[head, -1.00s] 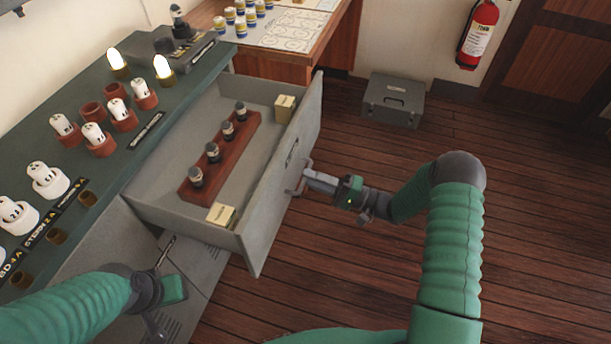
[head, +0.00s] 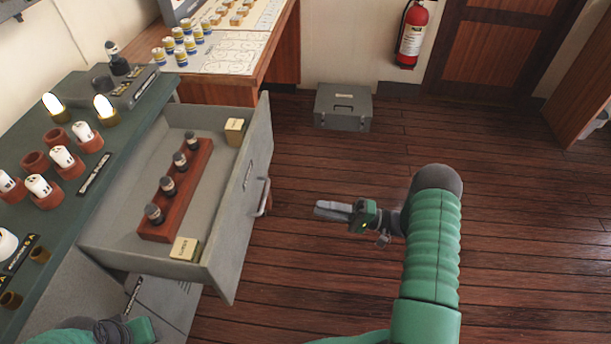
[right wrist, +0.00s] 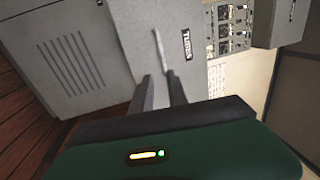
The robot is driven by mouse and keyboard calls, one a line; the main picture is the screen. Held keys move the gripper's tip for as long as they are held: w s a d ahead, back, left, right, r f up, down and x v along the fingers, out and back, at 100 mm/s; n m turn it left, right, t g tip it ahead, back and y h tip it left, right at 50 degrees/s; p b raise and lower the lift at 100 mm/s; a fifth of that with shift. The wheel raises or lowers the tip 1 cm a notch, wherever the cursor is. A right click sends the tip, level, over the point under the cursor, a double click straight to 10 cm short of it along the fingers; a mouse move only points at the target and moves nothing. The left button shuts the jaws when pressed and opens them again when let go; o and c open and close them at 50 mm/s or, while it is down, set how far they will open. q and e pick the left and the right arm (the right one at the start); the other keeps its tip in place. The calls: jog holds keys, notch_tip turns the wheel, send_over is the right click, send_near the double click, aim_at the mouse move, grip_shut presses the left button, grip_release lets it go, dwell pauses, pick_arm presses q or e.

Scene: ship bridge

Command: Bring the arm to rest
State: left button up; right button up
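My right gripper (head: 322,210) is off the drawer handle (head: 262,197), to its right in the head view, over the wooden floor. In the right wrist view its two fingers (right wrist: 163,92) stand apart with nothing between them; the handle (right wrist: 160,48) shows beyond their tips. The grey drawer (head: 222,262) is pulled out of the green-topped console (head: 118,108). My left arm's wrist (head: 138,330) shows only at the bottom left edge; its fingers are cut off.
The drawer holds a red-brown rack (head: 180,195) with several dark-topped pieces, and two small yellowish boxes. A grey case (head: 343,108) sits on the floor by the wall, near a fire extinguisher (head: 411,35). The floor around my right arm is clear.

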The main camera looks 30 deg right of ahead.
jog(key=w+a+r+n+h, duration=0.1)
jog(key=w+r+n+h, duration=0.25)
jog(key=w+h, duration=0.95)
jog(key=s+a+n+g+h, duration=0.1)
jog(key=s+a+g, duration=0.2)
jog(key=s, duration=0.5)
jog(key=s+a+r+n+g+h, duration=0.1)
jog(key=s+a+g, duration=0.25)
jog(key=s, duration=0.55)
jog(key=s+a+n+g+h, duration=0.15)
jog(key=s+a, duration=0.25)
jog(key=s, duration=0.4)
notch_tip(320, 180, up, 18)
jog(key=g+p, duration=0.1)
jog(key=p, duration=1.7)
jog(key=shift+s+d, duration=0.15)
jog(key=shift+s, duration=0.05)
